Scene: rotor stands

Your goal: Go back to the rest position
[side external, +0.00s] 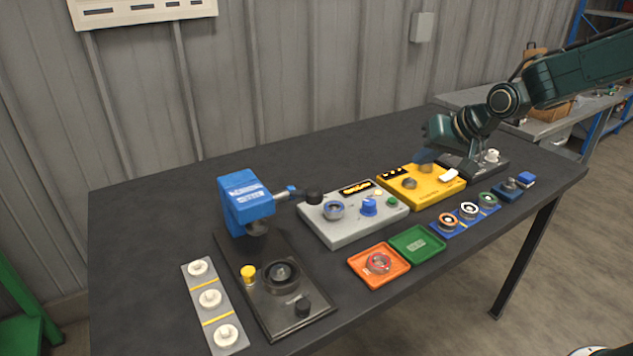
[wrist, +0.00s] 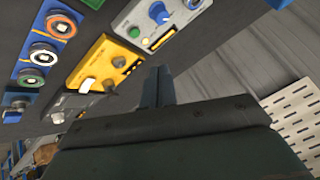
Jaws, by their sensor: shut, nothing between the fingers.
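My gripper (side external: 424,156) is raised behind the yellow box (side external: 424,196) at the right part of the dark table, apart from the things below it. In the wrist view its two fingers (wrist: 157,86) are together with nothing between them. The yellow box also shows in the wrist view (wrist: 97,50), left of the fingers. It bears a round grey part and a white piece.
A grey box (side external: 375,224) with a blue knob stands left of the yellow one. A blue press (side external: 245,200) stands at the left. In front lie orange (side external: 365,280) and green (side external: 405,254) trays and a blue strip of rings (side external: 452,228). The back table edge is clear.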

